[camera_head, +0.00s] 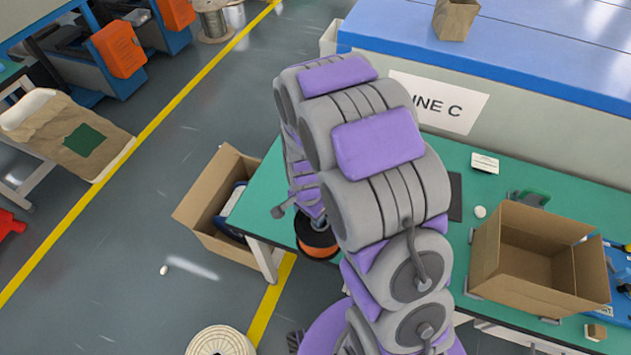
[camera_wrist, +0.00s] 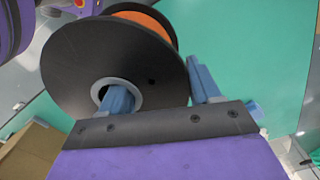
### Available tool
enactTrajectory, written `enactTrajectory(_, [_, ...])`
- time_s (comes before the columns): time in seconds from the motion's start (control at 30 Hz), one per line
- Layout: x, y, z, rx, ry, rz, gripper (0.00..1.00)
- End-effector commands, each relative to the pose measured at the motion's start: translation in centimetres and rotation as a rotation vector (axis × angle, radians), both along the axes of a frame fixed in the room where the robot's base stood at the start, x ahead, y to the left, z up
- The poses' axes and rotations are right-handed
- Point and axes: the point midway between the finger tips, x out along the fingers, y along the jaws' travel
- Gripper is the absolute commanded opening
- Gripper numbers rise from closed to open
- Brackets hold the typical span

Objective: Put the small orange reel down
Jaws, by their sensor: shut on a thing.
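The small orange reel (camera_head: 318,252) has black flanges and orange winding. In the head view it is at the front-left edge of the green-topped table (camera_head: 262,195), partly hidden by my arm. In the wrist view the reel (camera_wrist: 110,65) fills the upper left, its black flange facing the camera and tilted. My gripper (camera_wrist: 160,90) is shut on it: one blue finger goes into the hub hole, the other is outside the rim at the right. The green tabletop (camera_wrist: 240,50) shows behind. I cannot tell whether the reel touches it.
An open cardboard box (camera_head: 535,255) stands on the table's right part. A white ball (camera_head: 480,212) and a small card (camera_head: 485,163) lie on the tabletop. Another open box (camera_head: 215,205) is on the floor left of the table. A pale coil (camera_head: 220,341) lies in front.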

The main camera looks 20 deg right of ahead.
Motion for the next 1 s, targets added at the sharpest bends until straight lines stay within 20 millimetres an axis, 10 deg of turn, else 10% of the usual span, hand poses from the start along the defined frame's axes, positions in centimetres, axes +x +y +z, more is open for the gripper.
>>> enactTrajectory(0.6, [11.8,-1.5,-1.2,0.003,-0.005,0.000,0.20])
enactTrajectory(1.0, [13.8,-1.8,-2.0,0.006,-0.002,-0.001,0.20])
